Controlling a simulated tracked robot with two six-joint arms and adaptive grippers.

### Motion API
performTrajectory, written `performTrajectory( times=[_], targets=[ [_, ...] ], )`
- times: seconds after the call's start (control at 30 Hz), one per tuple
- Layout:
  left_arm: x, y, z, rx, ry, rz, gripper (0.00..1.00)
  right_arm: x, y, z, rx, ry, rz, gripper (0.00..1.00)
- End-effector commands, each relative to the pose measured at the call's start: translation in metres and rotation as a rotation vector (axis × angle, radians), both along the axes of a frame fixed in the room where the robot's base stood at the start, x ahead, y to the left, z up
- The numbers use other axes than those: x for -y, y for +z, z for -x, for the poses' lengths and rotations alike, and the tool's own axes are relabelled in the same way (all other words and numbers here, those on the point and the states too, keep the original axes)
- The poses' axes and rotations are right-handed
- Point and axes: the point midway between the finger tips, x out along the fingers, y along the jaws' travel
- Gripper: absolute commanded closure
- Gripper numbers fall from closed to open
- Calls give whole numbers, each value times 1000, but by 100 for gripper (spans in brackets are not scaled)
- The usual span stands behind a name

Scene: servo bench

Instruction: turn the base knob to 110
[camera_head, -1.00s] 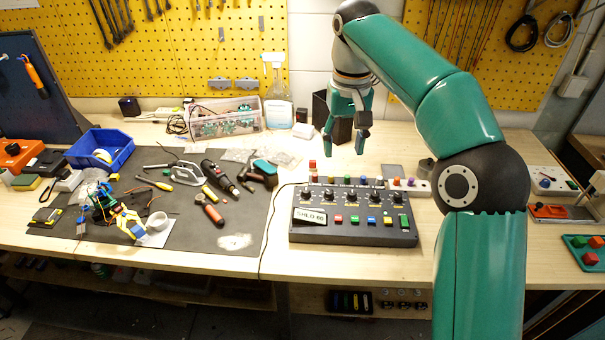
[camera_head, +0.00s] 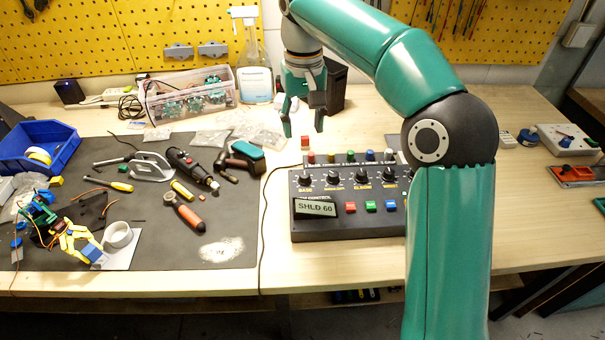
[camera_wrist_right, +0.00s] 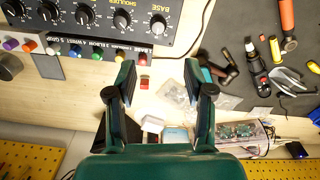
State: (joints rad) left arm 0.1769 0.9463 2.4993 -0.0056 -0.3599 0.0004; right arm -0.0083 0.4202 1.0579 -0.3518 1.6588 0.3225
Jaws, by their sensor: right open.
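The dark control box (camera_head: 345,230) stands on the bench with a row of black knobs, and its display (camera_head: 315,207) reads SHLD 60. The base knob (camera_head: 305,180) is the leftmost knob; in the right wrist view the base knob (camera_wrist_right: 158,25) is at the top, labelled BASE. My right gripper (camera_head: 303,128) is open and empty, above and behind the box's left end, apart from the knob. In the right wrist view its spread fingers (camera_wrist_right: 160,75) point toward the base knob side. My left gripper is not in view.
Coloured knobs line the box's rear edge. A dark mat (camera_head: 160,225) with tools lies to the left, with a cable (camera_head: 262,220) between.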

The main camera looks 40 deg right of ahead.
Motion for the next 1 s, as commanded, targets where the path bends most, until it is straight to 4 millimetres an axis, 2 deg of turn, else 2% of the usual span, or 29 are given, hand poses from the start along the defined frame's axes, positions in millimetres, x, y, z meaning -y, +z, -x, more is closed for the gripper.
performTrajectory(
  times=[0.03,0.1,0.5,0.7,1.0],
  targets=[
    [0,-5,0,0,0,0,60,2,-14,2,-5,-4,0,48],
    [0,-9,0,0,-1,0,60,3,-29,2,-5,-5,-1,48],
    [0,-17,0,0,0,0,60,4,-110,3,-5,-8,-1,48],
    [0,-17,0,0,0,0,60,4,-132,2,-3,-8,-1,48],
    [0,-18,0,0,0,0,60,4,-138,2,-2,-9,-1,48]
  ],
)
